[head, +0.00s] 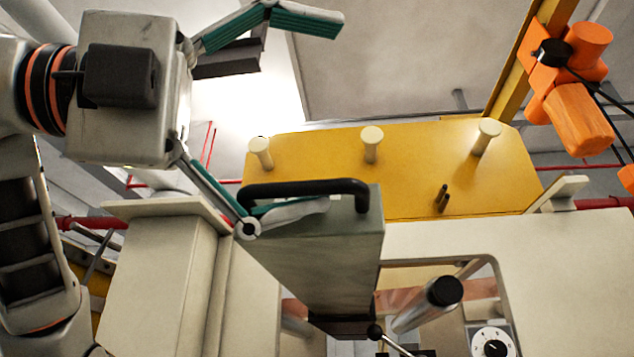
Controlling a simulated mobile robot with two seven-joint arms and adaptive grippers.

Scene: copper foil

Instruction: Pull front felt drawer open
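A grey box-like part (325,262) with a black bar handle (305,187) along its top edge is in the middle of the head view. It may be the front felt drawer; no felt is clearly visible. My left gripper (332,113) comes in from the left with its two green-padded fingers spread wide and nothing between them. The lower finger lies just below the handle in the picture, across the grey face. I cannot tell whether it touches the handle. The upper finger is well above, over the bright background. My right gripper is not in view.
A yellow panel (410,185) with several cream pegs stands behind the handle. A cream machine body (560,260) with a dial (491,343) and a dark-ended cylinder (428,304) is at the right. A cream block (165,265) stands at the left. An orange unit (575,105) is at the upper right.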

